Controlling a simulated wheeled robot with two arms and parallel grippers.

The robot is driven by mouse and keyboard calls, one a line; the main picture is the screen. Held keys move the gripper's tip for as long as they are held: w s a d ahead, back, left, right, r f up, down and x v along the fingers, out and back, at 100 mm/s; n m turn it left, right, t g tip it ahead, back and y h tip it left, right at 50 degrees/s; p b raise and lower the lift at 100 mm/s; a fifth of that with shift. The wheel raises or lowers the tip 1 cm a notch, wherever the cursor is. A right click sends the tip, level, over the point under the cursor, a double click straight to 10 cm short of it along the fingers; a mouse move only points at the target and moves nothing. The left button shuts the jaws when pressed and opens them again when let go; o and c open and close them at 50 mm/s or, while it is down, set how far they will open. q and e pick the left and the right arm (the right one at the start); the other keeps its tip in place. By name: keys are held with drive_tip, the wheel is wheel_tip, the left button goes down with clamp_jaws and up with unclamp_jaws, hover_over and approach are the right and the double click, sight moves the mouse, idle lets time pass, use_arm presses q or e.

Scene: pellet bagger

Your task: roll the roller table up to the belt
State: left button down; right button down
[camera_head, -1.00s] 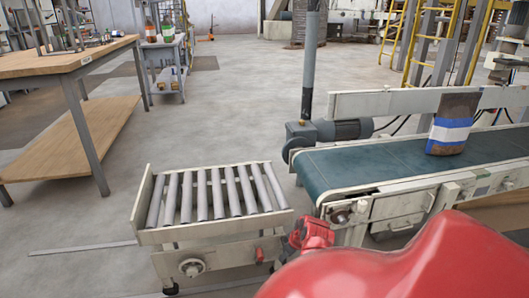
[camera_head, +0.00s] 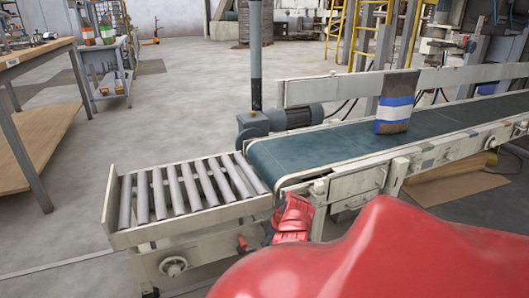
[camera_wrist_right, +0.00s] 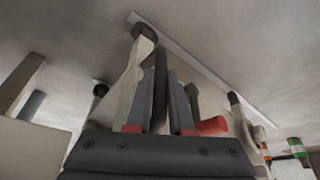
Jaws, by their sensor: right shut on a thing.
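The roller table (camera_head: 150,235) has a pale frame and several grey rollers. It stands at the left end of the green belt (camera_head: 330,150), its right edge close along the belt's end. I cannot tell whether they touch. My right gripper (camera_head: 268,231), on the red arm, is at the table's right end below the rollers. My left gripper is not in view.
A brown bag with blue and white bands (camera_head: 395,102) stands on the belt. A grey motor (camera_head: 290,117) and a post (camera_head: 255,55) stand behind the belt's end. A wooden workbench (camera_head: 38,62) is at far left. The floor between is clear.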

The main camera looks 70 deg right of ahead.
drive_tip(key=shift+s+d+r, duration=0.1)
drive_tip(key=shift+s+d, duration=0.05)
drive_tip(key=shift+d, duration=0.05)
drive_tip(key=c, duration=0.8)
unclamp_jaws()
drive_tip(key=shift+s+d, duration=0.1)
